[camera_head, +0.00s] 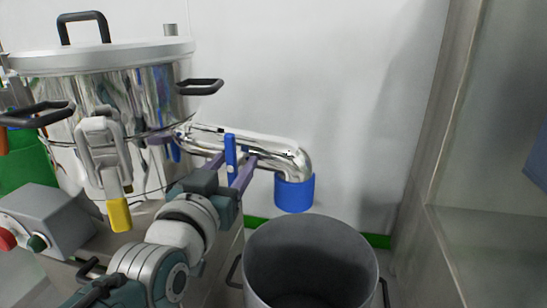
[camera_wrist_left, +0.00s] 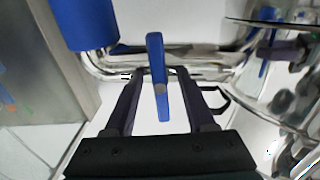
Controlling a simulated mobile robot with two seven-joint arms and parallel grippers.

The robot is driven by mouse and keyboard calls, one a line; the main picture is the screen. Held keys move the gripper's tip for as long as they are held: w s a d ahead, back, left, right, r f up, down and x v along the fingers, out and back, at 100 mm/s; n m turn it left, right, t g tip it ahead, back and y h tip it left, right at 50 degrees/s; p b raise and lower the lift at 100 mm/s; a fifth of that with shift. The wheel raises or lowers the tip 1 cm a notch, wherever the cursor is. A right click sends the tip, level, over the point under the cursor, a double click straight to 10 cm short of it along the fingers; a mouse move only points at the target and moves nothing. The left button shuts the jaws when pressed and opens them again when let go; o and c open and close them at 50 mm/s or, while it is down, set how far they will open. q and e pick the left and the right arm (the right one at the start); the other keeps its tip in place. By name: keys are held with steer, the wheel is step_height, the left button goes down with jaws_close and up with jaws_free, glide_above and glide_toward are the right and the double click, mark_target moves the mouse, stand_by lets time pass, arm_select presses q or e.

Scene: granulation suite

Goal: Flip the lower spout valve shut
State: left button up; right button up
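The spout valve's blue lever (camera_head: 231,152) stands roughly upright, across the shiny spout pipe (camera_head: 282,149). The pipe runs right from the steel vessel and bends down into a blue end sleeve (camera_head: 294,192). My left gripper (camera_head: 231,168) is open, with one purple finger on either side of the lever. In the left wrist view the lever (camera_wrist_left: 157,75) stands between the fingers of the gripper (camera_wrist_left: 162,78), with a visible gap on both sides. The part of the lever's pivot behind the fingers is partly hidden. My right gripper is not in view.
A grey open bin (camera_head: 311,262) stands below the spout. The lidded vessel (camera_head: 110,85) with black handles is on the left, above a grey control box (camera_head: 46,222) with red and green buttons. A wall is close behind the pipe; a glazed panel (camera_head: 500,150) stands right.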

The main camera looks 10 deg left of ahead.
arm_select(q)
steer(key=shift+s+r+p, duration=0.1)
steer(key=shift+s+p, duration=0.3)
steer(key=shift+s, duration=0.1)
steer(key=s+p, duration=0.3)
steer(key=s, duration=0.6)
steer(key=shift+a, duration=0.15)
